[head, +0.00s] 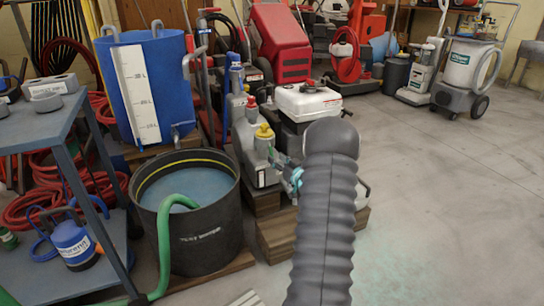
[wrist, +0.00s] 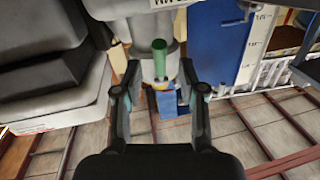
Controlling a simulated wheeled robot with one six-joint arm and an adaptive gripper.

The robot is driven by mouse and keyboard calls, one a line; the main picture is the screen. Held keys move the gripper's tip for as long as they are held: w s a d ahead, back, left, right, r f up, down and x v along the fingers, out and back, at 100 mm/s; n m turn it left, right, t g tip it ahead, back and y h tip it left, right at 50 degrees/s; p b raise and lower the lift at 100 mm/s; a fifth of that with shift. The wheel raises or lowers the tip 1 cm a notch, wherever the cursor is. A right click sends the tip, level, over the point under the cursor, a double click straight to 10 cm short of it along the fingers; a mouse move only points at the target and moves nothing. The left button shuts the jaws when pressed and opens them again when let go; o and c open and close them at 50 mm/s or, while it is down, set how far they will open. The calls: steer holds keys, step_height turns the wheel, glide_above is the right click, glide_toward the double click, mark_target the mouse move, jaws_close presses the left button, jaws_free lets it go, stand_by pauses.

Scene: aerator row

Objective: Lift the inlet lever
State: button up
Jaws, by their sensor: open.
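A green, rod-shaped handle (wrist: 160,58), which looks like the inlet lever, stands out from a grey-white fitting (wrist: 153,32) in the wrist view. Small yellow and blue parts show just below it. My gripper (wrist: 160,82) is open, with one finger on either side of the handle's line and clear gaps to both. I cannot tell how deep the handle sits between the fingers. In the head view my gripper (head: 289,177) is beside the grey pump unit (head: 262,145) with yellow and red caps, mostly hidden behind my arm. The handle cannot be made out there.
A blue tank (head: 158,85) with a white scale stands behind a black tub (head: 196,240) with a green hose (head: 166,245). A white-topped machine (head: 307,102) is close behind my arm. A blue-grey shelf (head: 50,125) is at left. The floor at right is clear.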

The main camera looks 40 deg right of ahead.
mark_target(272, 155)
steer(key=shift+w+d, duration=0.1)
steer(key=shift+w, duration=2.05)
jaws_close()
